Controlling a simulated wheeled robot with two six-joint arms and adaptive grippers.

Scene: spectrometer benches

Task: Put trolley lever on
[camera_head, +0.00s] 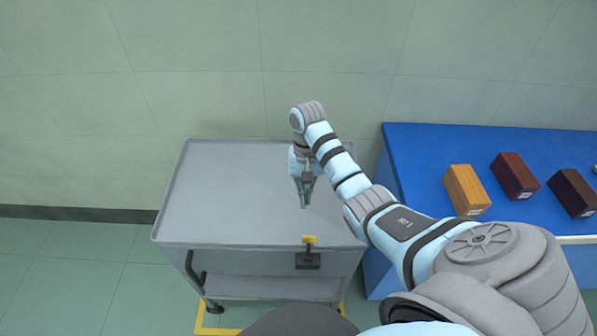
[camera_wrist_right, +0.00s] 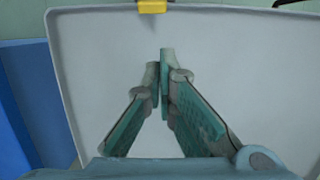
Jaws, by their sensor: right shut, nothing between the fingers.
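The grey trolley (camera_head: 225,190) stands against the wall, its top bare. A small yellow lever (camera_head: 309,240) sits at the trolley's front edge, just above a dark box (camera_head: 308,260) fixed to its front. The lever also shows at the top of the right wrist view (camera_wrist_right: 152,6). My right gripper (camera_head: 304,205) is above the trolley top, pointing down, behind the lever and apart from it. Its fingers are closed together with nothing between them, and the closed tips show in the right wrist view (camera_wrist_right: 164,60). My left gripper is not in view.
A blue table (camera_head: 440,145) stands close to the right of the trolley. It carries an orange-brown block (camera_head: 466,190), a dark red block (camera_head: 514,176) and a dark brown block (camera_head: 572,193). A black handle (camera_head: 194,270) is at the trolley's front left. Floor is free at left.

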